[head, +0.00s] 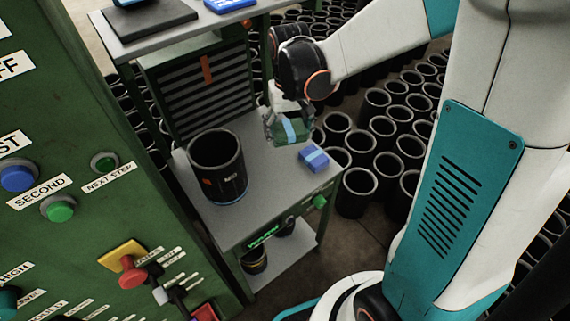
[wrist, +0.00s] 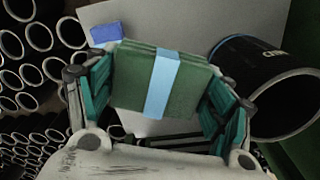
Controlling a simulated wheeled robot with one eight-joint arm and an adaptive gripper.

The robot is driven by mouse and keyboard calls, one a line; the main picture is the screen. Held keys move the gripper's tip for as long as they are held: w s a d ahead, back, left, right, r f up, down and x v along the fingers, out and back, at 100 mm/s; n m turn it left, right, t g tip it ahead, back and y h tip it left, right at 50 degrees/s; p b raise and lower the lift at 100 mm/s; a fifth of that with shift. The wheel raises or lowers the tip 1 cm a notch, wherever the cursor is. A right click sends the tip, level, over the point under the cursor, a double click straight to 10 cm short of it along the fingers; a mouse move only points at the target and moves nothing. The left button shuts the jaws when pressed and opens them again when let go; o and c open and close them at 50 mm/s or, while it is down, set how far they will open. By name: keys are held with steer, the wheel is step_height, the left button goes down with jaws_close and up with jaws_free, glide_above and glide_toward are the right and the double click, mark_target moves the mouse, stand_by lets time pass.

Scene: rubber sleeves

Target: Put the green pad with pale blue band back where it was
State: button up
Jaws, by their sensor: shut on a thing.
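The green pad with pale blue band (head: 290,131) is held above the right part of the grey table. My gripper (head: 287,128) is shut on it. In the wrist view the pad (wrist: 187,85) sits between the two teal fingers of my gripper (wrist: 158,92), its pale blue band running across its middle. The pad is clear of the table top as far as I can tell. A blue pad with a lighter band (head: 314,158) lies on the table near its right edge, just below and right of the held pad.
A black sleeve (head: 217,165) stands upright on the left of the grey table (head: 262,208). A higher shelf (head: 190,22) at the back bears a dark plate (head: 150,18) and a blue item (head: 229,4). A green control panel stands at left. Many black sleeves stand on the floor at right.

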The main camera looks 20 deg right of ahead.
mark_target(288, 178)
step_height(288, 178, down, 19)
steer(key=b, duration=0.6)
steer(key=shift+f+b, duration=0.2)
steer(key=shift+b, duration=0.2)
steer(key=o, duration=1.4)
steer(key=shift+r, duration=0.15)
